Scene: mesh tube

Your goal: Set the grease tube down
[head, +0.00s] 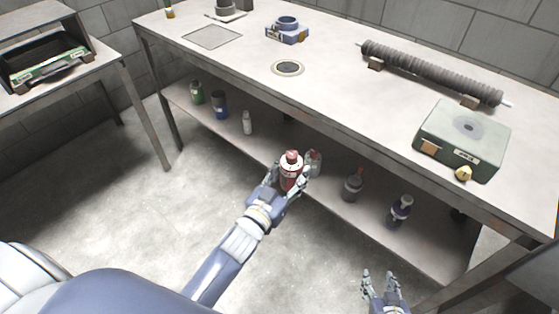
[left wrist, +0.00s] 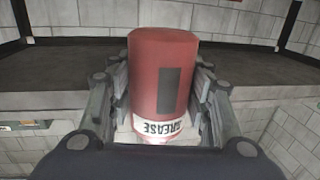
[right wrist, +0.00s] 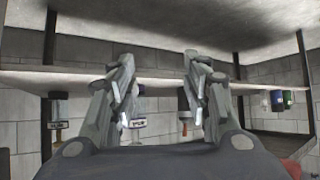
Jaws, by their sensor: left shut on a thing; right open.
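The grease tube (head: 290,172) is a red cylinder with a white label band. My left gripper (head: 290,184) is shut on it, in front of the bench's lower shelf. In the left wrist view the tube (left wrist: 162,75) sits between both fingers, with the word GREASE upside down on its label. The shelf edge lies behind it in that view; I cannot tell whether the tube touches the shelf. My right gripper (head: 381,281) is open and empty, low in front of the bench. Its spread fingers (right wrist: 158,85) show in the right wrist view.
The lower shelf (head: 270,146) holds green (head: 197,92), blue (head: 220,104) and white (head: 247,123) bottles, a grey bottle (head: 314,162) beside the tube, a dark container (head: 352,186) and a purple-banded bottle (head: 399,211). The bench top (head: 335,100) overhangs it. A side table (head: 104,64) stands left.

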